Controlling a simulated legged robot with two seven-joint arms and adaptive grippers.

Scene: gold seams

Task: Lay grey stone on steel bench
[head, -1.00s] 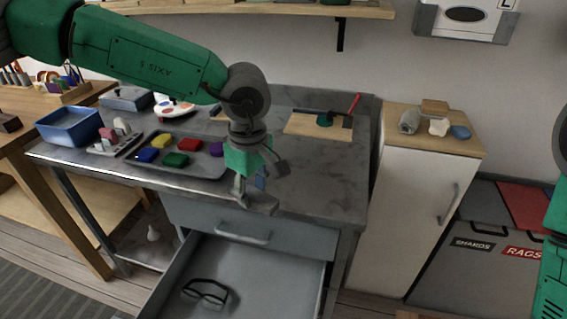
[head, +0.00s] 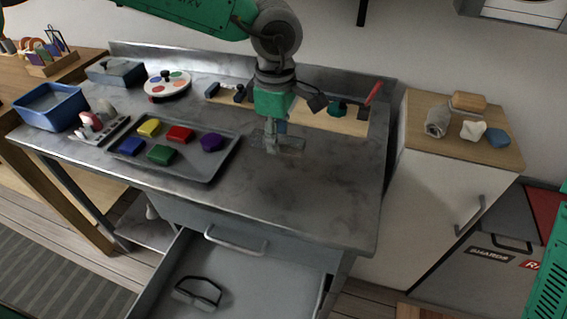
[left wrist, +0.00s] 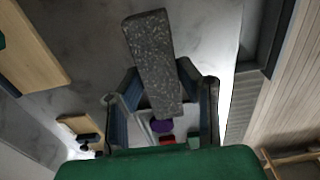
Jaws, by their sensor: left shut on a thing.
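My left gripper (head: 272,142) points down over the steel bench (head: 310,190), right of the tray with coloured blocks. It is shut on the grey stone (head: 292,143), a speckled flat bar lying roughly level. In the left wrist view the stone (left wrist: 152,55) sticks out lengthwise from between the fingers (left wrist: 160,98). The stone is very low over the bench top; I cannot tell whether it touches. The fingers hide part of it. My right gripper is out of view.
A tray (head: 226,165) of coloured blocks lies left of the stone. A wooden board (head: 335,122) with tools lies behind it. The bench's front right is bare. An open drawer (head: 250,283) juts out below. A cabinet (head: 440,180) stands at right.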

